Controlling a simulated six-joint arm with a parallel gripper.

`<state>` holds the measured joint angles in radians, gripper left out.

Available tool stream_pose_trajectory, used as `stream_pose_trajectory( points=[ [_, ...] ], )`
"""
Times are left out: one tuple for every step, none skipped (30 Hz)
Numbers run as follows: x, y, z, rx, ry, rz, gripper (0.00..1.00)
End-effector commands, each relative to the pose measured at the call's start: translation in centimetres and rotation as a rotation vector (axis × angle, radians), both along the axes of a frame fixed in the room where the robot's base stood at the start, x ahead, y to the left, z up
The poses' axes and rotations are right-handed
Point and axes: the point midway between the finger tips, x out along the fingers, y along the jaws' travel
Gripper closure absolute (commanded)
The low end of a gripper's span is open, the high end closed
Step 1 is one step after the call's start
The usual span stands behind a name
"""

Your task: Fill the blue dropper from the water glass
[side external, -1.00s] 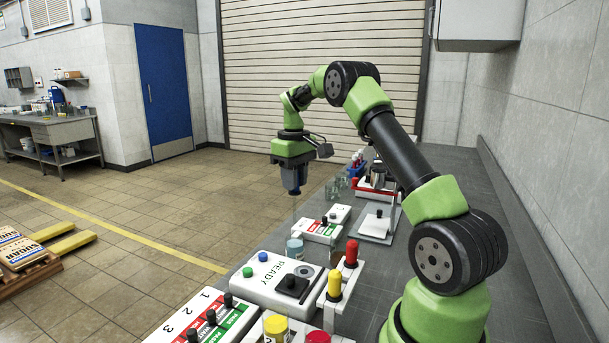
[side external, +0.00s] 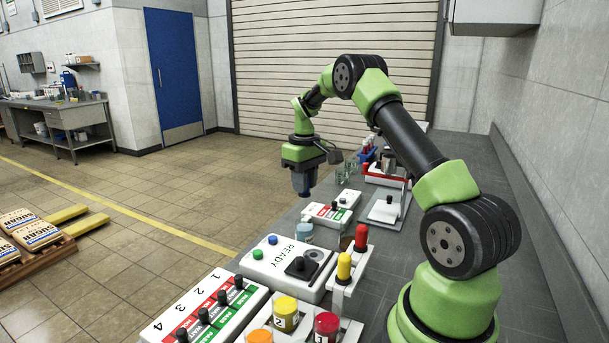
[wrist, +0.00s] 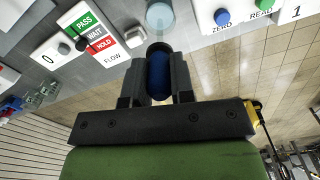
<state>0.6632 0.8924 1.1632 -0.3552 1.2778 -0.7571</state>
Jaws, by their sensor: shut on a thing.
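My gripper (side external: 303,192) is shut on the blue dropper, whose dark blue bulb (wrist: 159,78) shows between the fingers in the wrist view. Its thin tip is hard to make out. A pale blue, see-through cup (side external: 304,233), which looks like the water glass, stands on the bench below my gripper in the side view. It also shows in the wrist view (wrist: 160,16), just beyond the dropper. The dropper appears to be above the cup and apart from it; whether the tip is in line with it I cannot tell.
A white READY panel (side external: 268,263) lies in front of the cup. A smaller switch panel (side external: 324,213) sits behind it. A rack with yellow (side external: 344,267) and red (side external: 361,238) droppers stands to the right. Clear beakers (side external: 346,173) stand farther back.

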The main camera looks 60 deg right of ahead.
Motion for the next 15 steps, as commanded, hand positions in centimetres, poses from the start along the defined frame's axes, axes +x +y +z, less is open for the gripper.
stream_pose_trajectory(
  points=[
    [0.0,0.0,-0.3,0.001,0.002,-0.001,0.99],
    [0.0,0.0,-0.5,0.001,0.002,-0.001,0.99],
    [0.0,0.0,-0.7,0.001,0.002,-0.001,0.99],
    [0.0,0.0,-0.9,0.001,0.002,0.000,0.99],
    [0.0,0.0,-1.0,0.002,0.003,0.000,0.99],
    [0.0,0.0,-1.2,0.002,0.003,0.000,0.99],
    [0.0,0.0,-1.4,0.002,0.003,0.000,0.99],
    [0.0,0.0,-1.5,0.001,0.002,0.000,0.99],
    [0.0,0.0,-1.7,0.001,0.002,0.000,0.99],
    [0.0,0.0,-1.9,0.001,0.002,0.000,0.99],
    [0.0,0.0,-2.0,0.001,0.002,0.000,0.99],
    [0.0,0.0,-2.3,0.001,0.002,0.000,0.99],
    [0.0,0.0,-2.4,0.001,0.002,0.000,0.99],
    [0.0,0.0,-2.6,0.001,0.002,0.000,0.99],
    [0.0,0.0,-2.8,0.002,0.003,0.000,0.99]
  ],
)
